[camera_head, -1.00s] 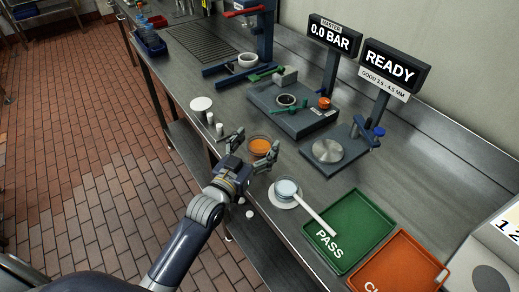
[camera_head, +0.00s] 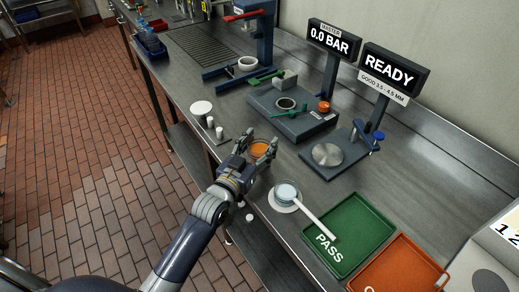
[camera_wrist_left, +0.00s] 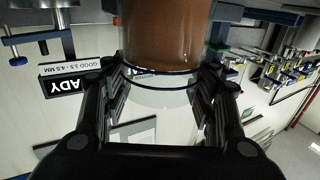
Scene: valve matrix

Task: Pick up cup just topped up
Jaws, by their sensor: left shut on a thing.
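A clear cup (camera_head: 259,150) with orange-brown contents stands at the front of the steel bench in the head view. My left gripper (camera_head: 257,157) is shut on it, with one finger on each side. In the left wrist view the cup (camera_wrist_left: 160,45) fills the top middle between the fingers, its brown contents showing through the wall. Whether its base touches the bench cannot be told. My right gripper is in neither view.
A white saucer (camera_head: 274,204) with a pale-blue-topped round piece and a white stick lies to the right. The green PASS tray (camera_head: 352,232) and an orange tray (camera_head: 400,265) lie beyond it. White posts (camera_head: 219,132), a grey fixture (camera_head: 297,126) and a gauge stand (camera_head: 345,166) are nearby.

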